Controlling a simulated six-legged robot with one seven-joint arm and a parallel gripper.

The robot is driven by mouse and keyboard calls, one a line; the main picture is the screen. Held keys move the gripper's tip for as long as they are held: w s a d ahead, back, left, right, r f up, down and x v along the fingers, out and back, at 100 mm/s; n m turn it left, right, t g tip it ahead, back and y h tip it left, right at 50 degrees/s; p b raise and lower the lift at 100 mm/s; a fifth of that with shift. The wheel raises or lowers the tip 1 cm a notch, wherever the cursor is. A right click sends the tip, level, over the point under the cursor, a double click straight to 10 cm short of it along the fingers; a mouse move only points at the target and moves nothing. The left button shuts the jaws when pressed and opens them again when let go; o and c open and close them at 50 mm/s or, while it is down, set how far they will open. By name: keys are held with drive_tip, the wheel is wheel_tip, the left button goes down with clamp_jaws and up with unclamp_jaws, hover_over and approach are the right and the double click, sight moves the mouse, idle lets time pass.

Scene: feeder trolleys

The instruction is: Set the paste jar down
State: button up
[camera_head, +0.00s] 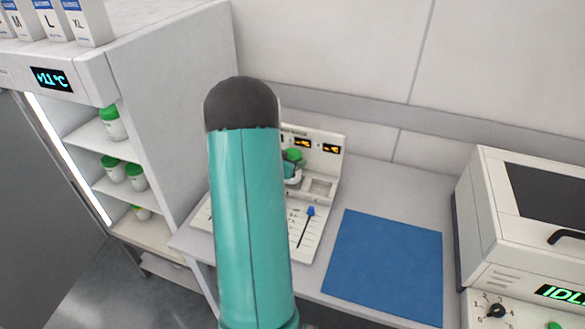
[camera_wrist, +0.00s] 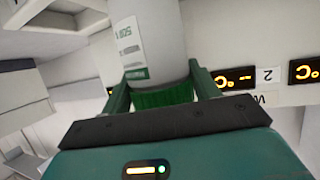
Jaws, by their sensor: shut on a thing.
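The paste jar (camera_wrist: 153,45) is white with a printed label and a green lid (camera_wrist: 165,96). In the wrist view my gripper (camera_wrist: 161,86) is shut on it, with a dark green finger on each side of the lid. In the head view the jar's green lid (camera_head: 292,155) and part of its white body show at the station (camera_head: 318,225) with two orange displays. My teal arm hides most of my gripper and the station's left part there. I cannot tell whether the jar's base touches the station.
A blue mat (camera_head: 385,262) lies flat and bare on the bench right of the station. A white machine reading IDLE (camera_head: 520,215) stands at the right. At the left, an open cabinet (camera_head: 170,75) marked +11 °C holds several green-lidded jars (camera_head: 112,123). A wall runs behind.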

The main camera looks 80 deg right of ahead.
drive_tip(key=shift+s+d+f, duration=0.2)
drive_tip(key=shift+d+f, duration=0.15)
drive_tip(key=shift+f, duration=1.5)
drive_tip(key=shift+f, duration=0.15)
drive_tip(key=o, duration=1.4)
drive_tip(key=shift+w+a+r, duration=0.1)
drive_tip(key=shift+r, duration=0.1)
drive_tip(key=v, duration=1.2)
drive_tip(key=shift+f, duration=0.1)
